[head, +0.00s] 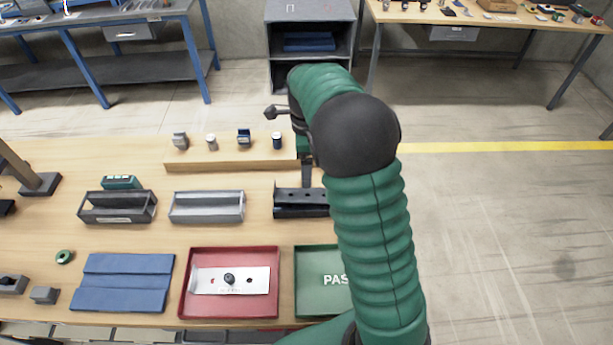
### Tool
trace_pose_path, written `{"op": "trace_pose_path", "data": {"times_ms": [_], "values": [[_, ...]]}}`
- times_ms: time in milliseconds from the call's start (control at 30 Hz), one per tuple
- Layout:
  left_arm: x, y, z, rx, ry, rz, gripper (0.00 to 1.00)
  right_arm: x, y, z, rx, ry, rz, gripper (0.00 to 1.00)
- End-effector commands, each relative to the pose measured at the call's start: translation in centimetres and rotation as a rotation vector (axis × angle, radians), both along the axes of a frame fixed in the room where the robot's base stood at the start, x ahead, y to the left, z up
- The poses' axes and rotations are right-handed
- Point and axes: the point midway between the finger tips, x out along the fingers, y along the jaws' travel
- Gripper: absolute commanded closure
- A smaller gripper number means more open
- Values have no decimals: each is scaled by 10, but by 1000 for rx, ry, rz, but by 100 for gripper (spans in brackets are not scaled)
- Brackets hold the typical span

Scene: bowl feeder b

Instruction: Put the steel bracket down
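A flat pale metal plate with holes and a dark knob (230,281) lies in the red tray (274,304); it may be the steel bracket. A dark piece with holes (290,203) is at the right end of the row of bins; I cannot tell whether it is a bin or a bracket. My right arm covers its right side. My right gripper (306,172) points down just above or at this dark piece. Its fingers are mostly hidden, so I cannot tell whether they hold it. My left gripper is not in view.
A green tray (311,303) marked "PAS…" is partly behind my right arm. A dark bin (117,208) and a light grey bin (206,208) stand to the left. A wooden block (230,160) carries several small parts. A blue mat (123,282) lies at front left.

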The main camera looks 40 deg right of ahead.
Motion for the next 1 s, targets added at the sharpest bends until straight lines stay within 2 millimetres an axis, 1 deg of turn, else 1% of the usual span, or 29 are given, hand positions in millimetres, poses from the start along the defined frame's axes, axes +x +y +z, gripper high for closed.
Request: {"op": "trace_pose_path", "data": {"times_ms": [67, 133, 167, 267, 300, 367, 400, 500, 600, 700, 1000], "values": [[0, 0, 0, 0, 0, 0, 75, 0, 3, 5, 0, -4, 25, 15], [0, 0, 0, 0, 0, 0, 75, -3, 15, 2, 2, -11, 139, 15], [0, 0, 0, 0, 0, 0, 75, -6, 24, -1, 0, -20, 224, 15], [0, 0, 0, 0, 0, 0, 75, -21, 68, -16, -19, -59, 663, 15], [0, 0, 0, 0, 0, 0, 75, -31, 89, -23, -37, -79, 882, 15], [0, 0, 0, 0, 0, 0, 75, -48, 120, -33, -75, -103, 1217, 15], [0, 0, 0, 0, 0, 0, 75, -60, 138, -39, -105, -115, 1431, 15], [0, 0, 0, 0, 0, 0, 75, -90, 172, -51, -181, -130, 1882, 15], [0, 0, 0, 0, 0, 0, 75, -109, 190, -59, -237, -131, 2157, 15], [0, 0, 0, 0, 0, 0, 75, -116, 195, -62, -259, -128, 2262, 15], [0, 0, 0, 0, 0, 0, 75, -116, 195, -63, -258, -127, 2265, 15]]}}
